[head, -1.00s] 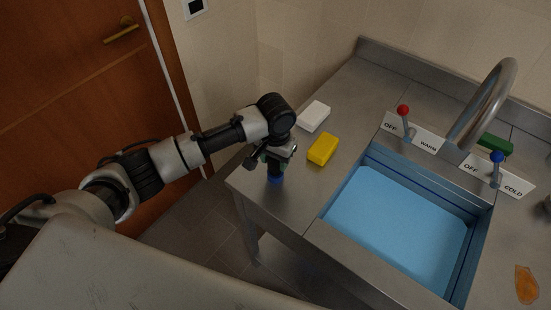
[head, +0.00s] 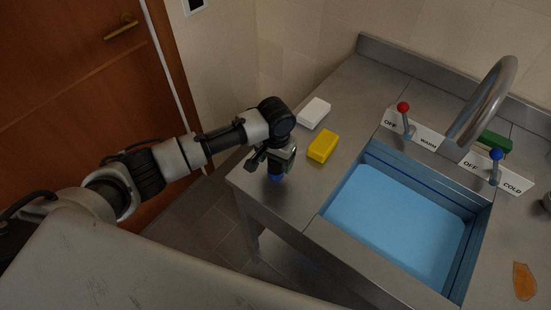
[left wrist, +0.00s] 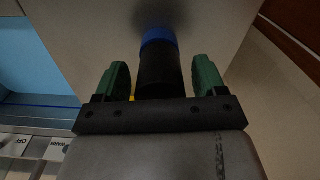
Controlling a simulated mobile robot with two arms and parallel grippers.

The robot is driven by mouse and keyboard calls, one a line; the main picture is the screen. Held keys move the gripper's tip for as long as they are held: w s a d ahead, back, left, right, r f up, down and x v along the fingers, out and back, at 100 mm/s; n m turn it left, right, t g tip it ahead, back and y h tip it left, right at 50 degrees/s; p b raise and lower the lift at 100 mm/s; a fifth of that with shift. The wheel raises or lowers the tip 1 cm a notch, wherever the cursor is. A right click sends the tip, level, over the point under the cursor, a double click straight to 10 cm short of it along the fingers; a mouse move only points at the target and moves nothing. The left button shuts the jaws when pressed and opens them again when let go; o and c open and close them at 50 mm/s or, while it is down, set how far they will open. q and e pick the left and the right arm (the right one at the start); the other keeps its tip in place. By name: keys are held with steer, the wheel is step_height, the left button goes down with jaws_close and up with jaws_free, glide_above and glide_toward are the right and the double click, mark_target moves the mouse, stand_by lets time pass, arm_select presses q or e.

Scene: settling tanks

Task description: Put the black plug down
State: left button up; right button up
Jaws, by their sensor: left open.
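The black plug (left wrist: 158,70) has a blue band at its end. In the left wrist view it is between the two green finger pads of my left gripper (left wrist: 161,76), with a gap on each side. In the head view my left gripper (head: 274,162) is over the left end of the steel counter. The plug's blue end (head: 276,178) shows below the fingers at the counter surface; the gripper hides most of the rest. My left gripper is open around the plug. My right gripper is not in view.
A yellow block (head: 323,147) and a white block (head: 314,113) lie just beyond the gripper. The blue sink basin (head: 400,220) is to the right, with a faucet (head: 485,105) and red and blue levers behind. The counter's front left edge is close.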

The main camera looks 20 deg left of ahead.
arm_select(q)
step_height(320, 180, up, 12)
steer(key=shift+f+b, duration=0.1)
steer(key=shift+b, duration=0.75)
steer(key=shift+r, duration=0.35)
